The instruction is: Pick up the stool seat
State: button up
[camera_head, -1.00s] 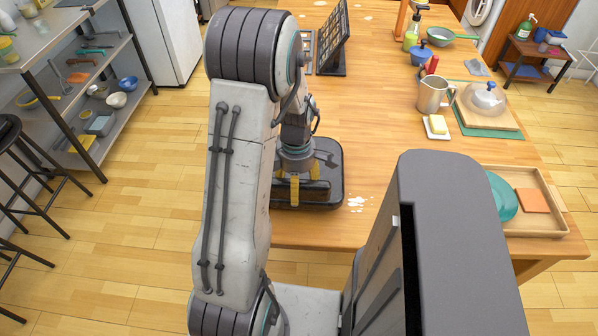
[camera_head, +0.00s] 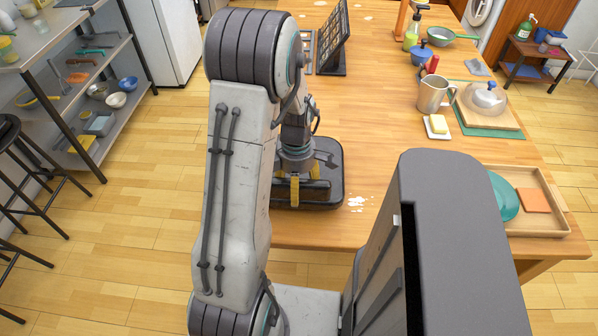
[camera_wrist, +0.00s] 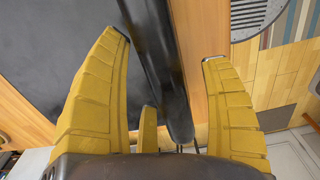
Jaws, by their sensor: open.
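A dark grey, round-cornered slab with a raised rim (camera_head: 333,165) lies on the near left edge of the wooden table. I cannot tell whether it is the stool seat. A black stool with a dark seat (camera_head: 8,128) stands on the floor at the far left. My gripper (camera_head: 304,188) is at the slab's near side, partly hidden by my arm. In the wrist view my gripper (camera_wrist: 165,50) is open, its yellow fingers on either side of the dark rim (camera_wrist: 155,60), with gaps between. The slab's flat face (camera_wrist: 60,45) lies to the left.
On the table (camera_head: 380,80) are a black rack (camera_head: 333,40), a metal pitcher (camera_head: 434,94), a butter dish (camera_head: 437,126), a kettle (camera_head: 485,98) on a board and a wooden tray (camera_head: 556,205). Shelves (camera_head: 75,75) stand at the left. The table's middle is clear.

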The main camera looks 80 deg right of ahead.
jog(key=shift+c, duration=0.3)
jog(key=c, duration=1.3)
